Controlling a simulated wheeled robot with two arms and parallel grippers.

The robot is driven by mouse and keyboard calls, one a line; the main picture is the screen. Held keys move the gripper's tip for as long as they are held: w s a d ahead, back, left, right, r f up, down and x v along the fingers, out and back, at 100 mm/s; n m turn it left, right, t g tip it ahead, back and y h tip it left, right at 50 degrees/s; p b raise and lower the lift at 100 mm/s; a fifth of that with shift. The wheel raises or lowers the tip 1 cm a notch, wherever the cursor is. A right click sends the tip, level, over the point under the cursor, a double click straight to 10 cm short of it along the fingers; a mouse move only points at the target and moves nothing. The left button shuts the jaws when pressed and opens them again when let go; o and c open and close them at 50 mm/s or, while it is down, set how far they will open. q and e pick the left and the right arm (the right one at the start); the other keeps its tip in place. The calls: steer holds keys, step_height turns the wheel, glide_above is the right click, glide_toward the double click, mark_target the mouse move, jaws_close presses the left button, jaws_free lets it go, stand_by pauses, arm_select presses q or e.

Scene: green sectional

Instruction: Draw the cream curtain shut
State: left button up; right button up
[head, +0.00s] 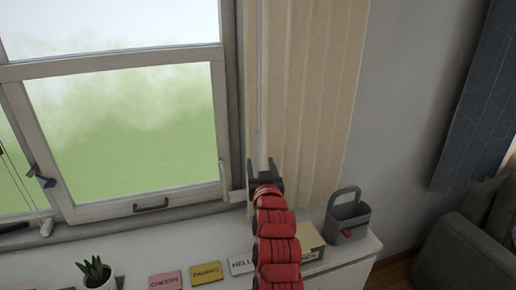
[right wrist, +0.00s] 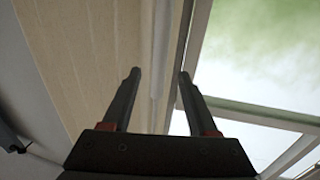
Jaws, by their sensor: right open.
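The cream curtain (head: 315,90) hangs in vertical folds, bunched at the right side of the window. The window glass is uncovered. My right gripper (head: 264,163) is in front of the curtain's left part, near its window-side edge, with the fingers pointing up and apart. In the right wrist view the cream curtain (right wrist: 85,60) fills the left side, and the open right gripper (right wrist: 160,76) has a pale vertical strip at the curtain's edge showing between its fingers. I cannot tell whether the fingers touch the cloth. My left gripper is out of view.
The window (head: 120,120) has a handle on its lower frame. Below it, a white sill top (head: 130,262) holds a potted plant (head: 95,272), several small word cards (head: 206,273) and a grey caddy (head: 347,218). A dark green sofa (head: 470,245) stands at the right.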

mark_target(259, 153)
steer(key=w, duration=0.2)
steer(key=w+p, duration=0.1)
steer(key=w, duration=0.1)
steer(key=w+p, duration=0.1)
steer(key=w, duration=0.1)
steer(key=shift+w+a+r, duration=0.1)
steer(key=shift+w+a, duration=0.2)
steer(key=shift+a, duration=0.05)
steer(key=shift+w+a, duration=0.1)
steer(key=shift+w, duration=0.2)
jaws_close()
stand_by(0.9)
